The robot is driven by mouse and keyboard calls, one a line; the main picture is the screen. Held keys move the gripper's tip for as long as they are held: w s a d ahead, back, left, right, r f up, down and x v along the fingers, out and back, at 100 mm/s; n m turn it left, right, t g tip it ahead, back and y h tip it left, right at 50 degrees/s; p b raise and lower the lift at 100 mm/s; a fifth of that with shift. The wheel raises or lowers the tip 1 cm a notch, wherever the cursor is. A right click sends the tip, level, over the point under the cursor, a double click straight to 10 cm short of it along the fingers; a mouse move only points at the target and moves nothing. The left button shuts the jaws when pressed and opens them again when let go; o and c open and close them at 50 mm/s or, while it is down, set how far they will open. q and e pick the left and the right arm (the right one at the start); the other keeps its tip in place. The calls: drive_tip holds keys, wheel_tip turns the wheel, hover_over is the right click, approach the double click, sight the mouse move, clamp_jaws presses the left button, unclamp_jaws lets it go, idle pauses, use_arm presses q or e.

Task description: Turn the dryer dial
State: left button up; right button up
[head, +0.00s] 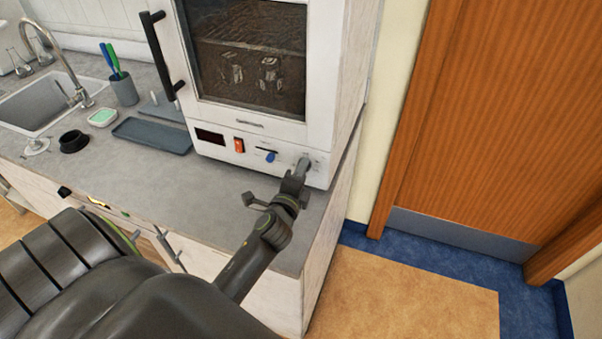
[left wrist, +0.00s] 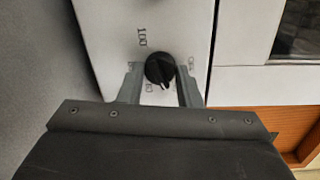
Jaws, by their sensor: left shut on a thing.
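The white dryer (head: 330,110) stands on the grey counter with its dark glass door shut. Its dial is a round black knob (left wrist: 159,67) with a pointer ridge, in the left wrist view, where it points downward and slightly right. Printed numbers, one of them 100, ring it. My left gripper (head: 299,171) is at the lower right of the dryer's front panel and hides the dial in the head view. In the left wrist view its two fingers (left wrist: 160,78) are on either side of the dial, shut on it. My right gripper is not in view.
The panel also holds a dark display (head: 210,136), an orange-red switch (head: 239,145) and a blue-tipped lever (head: 270,156). A blue-grey tray (head: 152,135), a pen cup (head: 124,91) and a sink (head: 40,103) are to the left. A wooden door (head: 490,120) is at right.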

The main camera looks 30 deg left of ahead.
use_arm(q)
drive_tip(key=n+b, duration=0.2)
drive_tip(key=n, duration=0.4)
drive_tip(key=n+h+b, duration=0.1)
drive_tip(key=n, duration=0.5)
drive_tip(key=shift+a+h+b, duration=0.15)
drive_tip(key=shift+h+b, duration=0.15)
drive_tip(key=shift+b, duration=0.1)
idle(0.3)
drive_tip(key=o, duration=1)
